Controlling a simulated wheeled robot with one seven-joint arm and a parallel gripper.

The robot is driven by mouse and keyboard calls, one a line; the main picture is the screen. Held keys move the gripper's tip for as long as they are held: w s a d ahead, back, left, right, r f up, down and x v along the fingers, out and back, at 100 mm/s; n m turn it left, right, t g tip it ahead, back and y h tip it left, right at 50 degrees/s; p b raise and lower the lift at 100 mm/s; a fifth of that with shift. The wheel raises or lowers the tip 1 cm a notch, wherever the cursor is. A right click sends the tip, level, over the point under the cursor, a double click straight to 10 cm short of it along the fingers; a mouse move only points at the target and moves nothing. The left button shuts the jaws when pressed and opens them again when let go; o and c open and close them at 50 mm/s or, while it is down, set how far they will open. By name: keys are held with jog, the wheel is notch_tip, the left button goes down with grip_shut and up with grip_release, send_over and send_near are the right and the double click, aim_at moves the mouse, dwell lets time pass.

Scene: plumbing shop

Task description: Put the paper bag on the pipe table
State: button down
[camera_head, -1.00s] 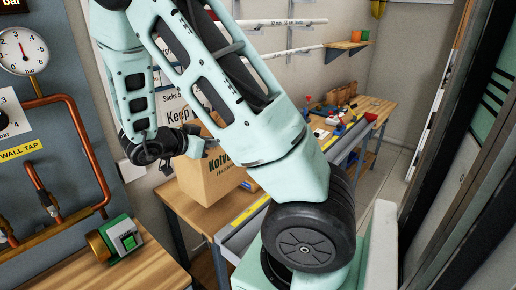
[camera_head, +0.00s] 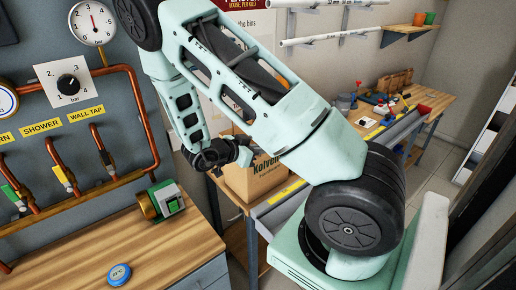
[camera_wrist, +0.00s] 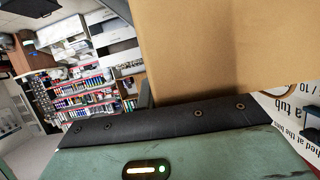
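The brown paper bag (camera_head: 257,180) with "Kolven" lettering stands upright at the left end of a wooden-topped bench (camera_head: 232,209) in the head view. I cannot tell whether its base touches the top. My gripper (camera_head: 238,152) is at the bag's upper left side, partly hidden by my arm. In the wrist view the plain brown side of the bag (camera_wrist: 215,45) fills the upper right, close against my dark gripper. A dark finger shows beside the bag's left edge. The other finger is hidden, so whether the gripper is closed on the bag is unclear.
A wooden counter (camera_head: 110,250) at lower left carries a green-and-brass device (camera_head: 161,201) and a blue round disc (camera_head: 120,274). Copper pipes and gauges line the panel behind it. The far end of the bench holds colourful fittings and a wooden box (camera_head: 395,82).

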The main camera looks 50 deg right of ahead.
jog(key=shift+f, duration=0.1)
jog(key=c, duration=2)
grip_release()
jog(key=o, duration=0.4)
